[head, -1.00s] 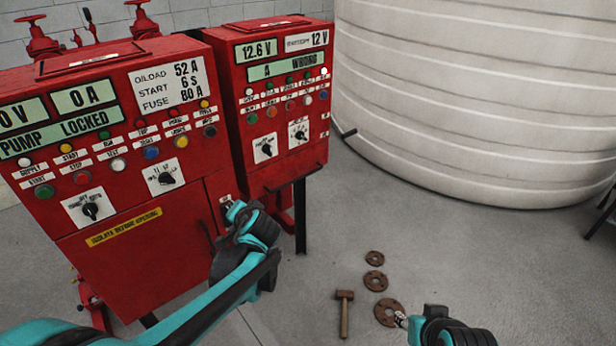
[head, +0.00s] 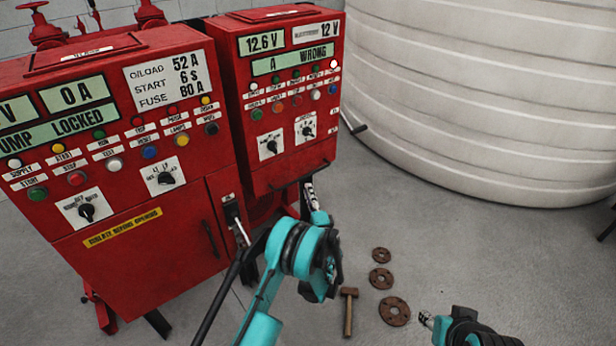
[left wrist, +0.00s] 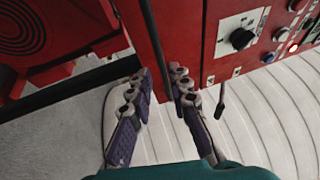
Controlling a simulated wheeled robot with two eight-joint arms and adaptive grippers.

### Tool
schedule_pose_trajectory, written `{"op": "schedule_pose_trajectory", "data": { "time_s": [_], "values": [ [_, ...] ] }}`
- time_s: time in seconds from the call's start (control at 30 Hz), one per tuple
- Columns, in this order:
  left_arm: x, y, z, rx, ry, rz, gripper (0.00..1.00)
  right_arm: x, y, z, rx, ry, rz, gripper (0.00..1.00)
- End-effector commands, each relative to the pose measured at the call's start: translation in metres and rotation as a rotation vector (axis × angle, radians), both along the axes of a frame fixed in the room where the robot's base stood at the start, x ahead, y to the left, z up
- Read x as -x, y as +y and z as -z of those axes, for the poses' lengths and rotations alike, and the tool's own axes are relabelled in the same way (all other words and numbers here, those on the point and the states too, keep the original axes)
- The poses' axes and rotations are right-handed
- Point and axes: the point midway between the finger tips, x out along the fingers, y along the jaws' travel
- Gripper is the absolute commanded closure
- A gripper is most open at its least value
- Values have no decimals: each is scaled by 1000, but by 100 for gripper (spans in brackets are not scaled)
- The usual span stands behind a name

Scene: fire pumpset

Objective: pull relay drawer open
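The right red cabinet (head: 290,110) has a dark bar handle (head: 284,184) along its lower front edge. I take this low front part to be the relay drawer; no gap shows there. My left gripper (head: 311,192) is at the right end of this bar, below the panel, partly hidden by its own wrist. In the left wrist view, its two fingers (left wrist: 160,95) are apart, and the dark bar (left wrist: 155,45) runs down toward the gap between them. I cannot tell whether they touch it. My right gripper (head: 426,319) is low at the right, its fingers too small to read.
The left red cabinet (head: 110,130) stands close beside it, with a dark door handle (head: 210,239). A large white tank (head: 480,90) is behind at the right. A hammer (head: 349,310) and rusty flanges (head: 394,311) lie on the floor. Open floor lies toward the right.

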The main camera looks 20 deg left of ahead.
Motion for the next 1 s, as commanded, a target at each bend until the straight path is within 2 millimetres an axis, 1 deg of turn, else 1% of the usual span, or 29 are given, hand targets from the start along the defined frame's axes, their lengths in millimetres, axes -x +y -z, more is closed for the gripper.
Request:
{"op": "schedule_pose_trajectory", "data": {
  "time_s": [0.3,0.4,0.57,0.8,0.83,0.9,1.0],
  "values": [
    [-42,25,-7,2,0,-3,81,0,0,16,0,0,0,60],
    [-54,31,-9,1,1,-2,81,0,0,19,0,0,0,60],
    [-63,36,-13,1,0,-1,81,0,0,21,0,0,0,60],
    [-64,36,-14,1,0,-1,81,0,0,21,0,0,0,60],
    [-64,36,-14,1,0,-1,84,0,0,21,0,0,0,60],
    [-64,36,-14,1,0,-1,100,0,0,21,0,0,0,60],
    [-64,36,-14,1,0,-1,100,0,0,21,0,0,0,60]
  ]
}}
